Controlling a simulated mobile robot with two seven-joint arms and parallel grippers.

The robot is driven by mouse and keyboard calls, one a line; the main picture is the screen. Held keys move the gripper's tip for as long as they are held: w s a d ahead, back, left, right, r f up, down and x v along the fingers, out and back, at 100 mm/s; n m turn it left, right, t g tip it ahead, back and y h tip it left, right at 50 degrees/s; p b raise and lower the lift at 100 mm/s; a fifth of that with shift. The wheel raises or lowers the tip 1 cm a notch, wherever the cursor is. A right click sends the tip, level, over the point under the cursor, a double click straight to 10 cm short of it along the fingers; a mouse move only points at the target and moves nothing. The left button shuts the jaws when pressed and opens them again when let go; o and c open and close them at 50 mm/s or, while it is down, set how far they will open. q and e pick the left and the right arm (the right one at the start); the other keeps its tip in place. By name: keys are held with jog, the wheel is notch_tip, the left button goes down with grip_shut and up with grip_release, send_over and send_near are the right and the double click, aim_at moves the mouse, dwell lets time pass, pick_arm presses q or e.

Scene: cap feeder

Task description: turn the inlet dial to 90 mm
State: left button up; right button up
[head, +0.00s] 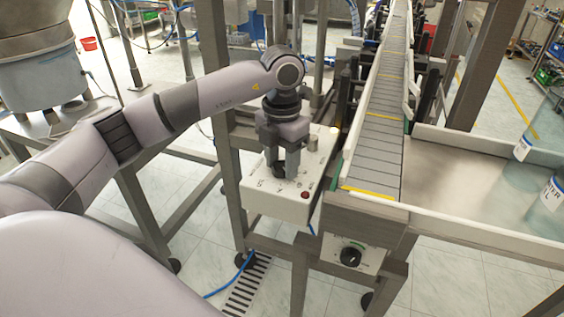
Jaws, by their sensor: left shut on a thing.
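My left arm reaches in from the left, and its gripper (286,169) points straight down onto the top of a white control box (262,201). It is shut on a small dark dial on that top face. The fingers hide most of the dial, so its pointer and reading cannot be made out. Small printed marks show on the box around it, too small to read. My right gripper is not in view.
The box also has a red button (305,195) and a pale knob (313,142). A slatted conveyor (380,145) runs close on the right. Another black dial (350,257) is on the conveyor's front panel.

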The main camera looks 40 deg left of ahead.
aim_at(282, 166)
pick_arm(q)
jog(key=m+b, duration=0.1)
jog(key=m, duration=0.4)
jog(key=shift+r+m, duration=0.1)
jog(key=shift+m, duration=0.2)
dwell(0.4)
jog(key=o, duration=1.1)
jog(key=shift+c, duration=0.2)
notch_tip(282, 166, up, 7)
jog(key=shift+r+b, duration=0.1)
jog(key=shift+b, duration=0.25)
